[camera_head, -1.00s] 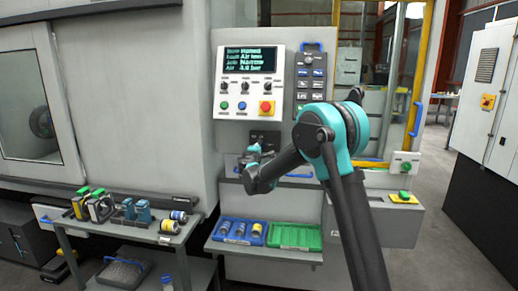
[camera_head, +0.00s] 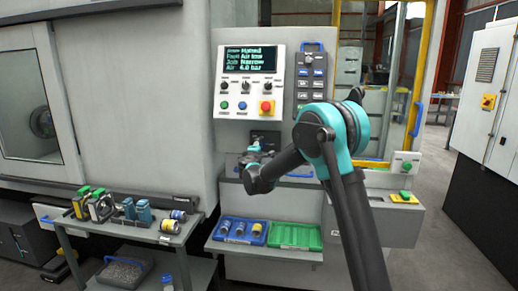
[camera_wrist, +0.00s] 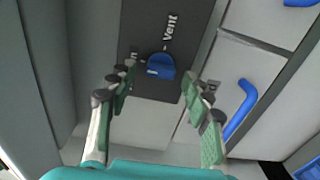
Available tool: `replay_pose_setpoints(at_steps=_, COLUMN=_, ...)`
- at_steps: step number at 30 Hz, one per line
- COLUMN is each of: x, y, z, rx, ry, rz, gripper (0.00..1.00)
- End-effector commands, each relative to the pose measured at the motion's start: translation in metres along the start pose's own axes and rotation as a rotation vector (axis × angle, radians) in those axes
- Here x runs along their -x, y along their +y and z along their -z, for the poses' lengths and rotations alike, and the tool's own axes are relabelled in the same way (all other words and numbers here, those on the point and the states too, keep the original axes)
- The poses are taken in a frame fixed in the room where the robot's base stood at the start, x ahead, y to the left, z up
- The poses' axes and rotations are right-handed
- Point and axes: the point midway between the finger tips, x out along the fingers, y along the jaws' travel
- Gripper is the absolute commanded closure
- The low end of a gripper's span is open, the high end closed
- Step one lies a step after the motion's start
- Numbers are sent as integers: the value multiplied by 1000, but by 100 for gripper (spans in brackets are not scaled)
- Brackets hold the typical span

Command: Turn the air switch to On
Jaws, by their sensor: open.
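The air switch (camera_wrist: 160,66) is a blue round knob on a dark plate (camera_wrist: 140,25) in the wrist view. A pale mark sits on the knob's left side. The word "Vent" shows beyond it, and a label ending in "n" is partly hidden by my left finger. My gripper (camera_wrist: 157,90) is open, its fingers to either side of the knob and a little nearer the camera; I see no contact. In the head view, the dark plate (camera_head: 264,137) is under the control panel, and my gripper (camera_head: 253,158) is in front of it, hiding the knob.
The control panel (camera_head: 247,81) and a hanging pendant (camera_head: 311,75) are above. A blue handle (camera_wrist: 240,108) is right of the plate. A blue bin (camera_head: 240,231) and a green bin (camera_head: 295,235) are below. A tool cart (camera_head: 105,228) is at left.

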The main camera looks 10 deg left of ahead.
Motion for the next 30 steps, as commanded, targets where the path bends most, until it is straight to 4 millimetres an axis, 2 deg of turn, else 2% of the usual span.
replay_pose_setpoints(at_steps=5, x=17, y=0, z=1, rx=0, ry=1, rz=0, gripper=50)
replay_pose_setpoints(at_steps=18, x=100, y=0, z=1, rx=0, ry=2, rz=0, gripper=50)
replay_pose_setpoints(at_steps=24, x=118, y=0, z=0, rx=0, ry=1, rz=0, gripper=50)
replay_pose_setpoints(at_steps=30, x=120, y=0, z=0, rx=0, ry=1, rz=0, gripper=50)
